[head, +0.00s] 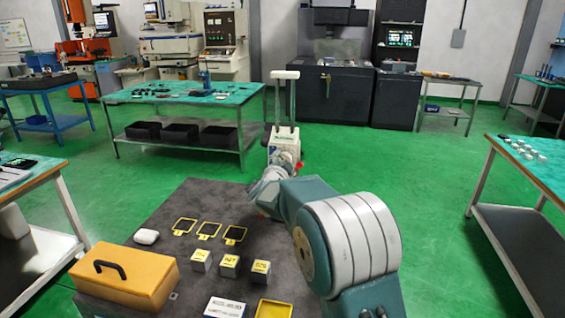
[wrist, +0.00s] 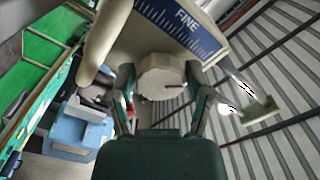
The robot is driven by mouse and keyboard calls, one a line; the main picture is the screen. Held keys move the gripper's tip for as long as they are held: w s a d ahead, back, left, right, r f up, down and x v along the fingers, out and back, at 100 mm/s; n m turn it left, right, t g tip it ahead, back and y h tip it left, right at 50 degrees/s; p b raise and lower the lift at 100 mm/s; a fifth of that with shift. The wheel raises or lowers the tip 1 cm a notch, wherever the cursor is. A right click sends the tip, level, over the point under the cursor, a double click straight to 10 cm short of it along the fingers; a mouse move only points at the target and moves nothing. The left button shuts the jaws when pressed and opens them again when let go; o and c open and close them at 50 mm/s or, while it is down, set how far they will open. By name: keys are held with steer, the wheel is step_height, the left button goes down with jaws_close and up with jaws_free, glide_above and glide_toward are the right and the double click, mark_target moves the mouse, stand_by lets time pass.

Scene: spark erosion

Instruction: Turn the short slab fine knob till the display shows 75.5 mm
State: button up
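The fine knob (wrist: 160,78) is a pale, round, faceted knob with a short dark mark on its face pointing right in the wrist view. It sits beside a blue scale plate lettered FINE (wrist: 185,27). My gripper (wrist: 161,82) has one finger on each side of the knob, and both appear to touch its rim. In the head view my arm reaches to a white device (head: 285,142) with two posts and a crossbar (head: 285,75). There the knob and fingertips are hidden or too small to tell. I cannot read any 75.5 mm display in these views.
A dark table (head: 190,225) in front holds an orange case (head: 125,277), several marked cubes (head: 229,265) and yellow-framed pieces (head: 209,231). A green-topped bench (head: 185,93) stands behind left, another (head: 535,150) at right. The green floor (head: 425,180) to the right is clear. A pale rounded post (wrist: 106,42) is close to my left finger.

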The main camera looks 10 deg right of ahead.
steer(key=shift+o, duration=0.6)
steer(key=shift+d, duration=0.1)
steer(key=v, duration=1.2)
steer(key=shift+w+f, duration=0.1)
steer(key=shift+f, duration=0.05)
